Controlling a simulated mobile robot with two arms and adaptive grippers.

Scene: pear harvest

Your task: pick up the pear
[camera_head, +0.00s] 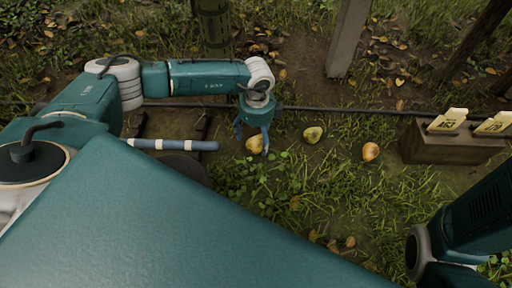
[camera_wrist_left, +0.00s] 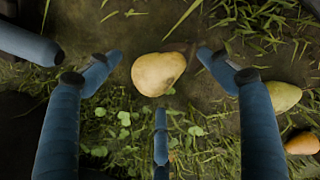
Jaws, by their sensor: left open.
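A yellow pear (camera_head: 255,144) lies on the ground below my left gripper (camera_head: 254,138) in the head view. In the left wrist view the same pear (camera_wrist_left: 159,73) sits between the spread fingers of the left gripper (camera_wrist_left: 160,80), with a brown mark on its right side. The fingers are open and appear apart from it. A greener pear (camera_head: 313,134) lies to its right, also at the right of the wrist view (camera_wrist_left: 281,97). An orange pear (camera_head: 371,151) lies farther right, partly shown in the wrist view (camera_wrist_left: 303,143). My right gripper is not visible.
A dark horizontal pipe (camera_head: 350,111) runs behind the pears. A blue-and-white rod (camera_head: 172,145) lies left of the gripper. A wooden block (camera_head: 440,147) with yellow tags stands at the right. A grey post (camera_head: 349,40) stands behind. Grass and clover surround the pears.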

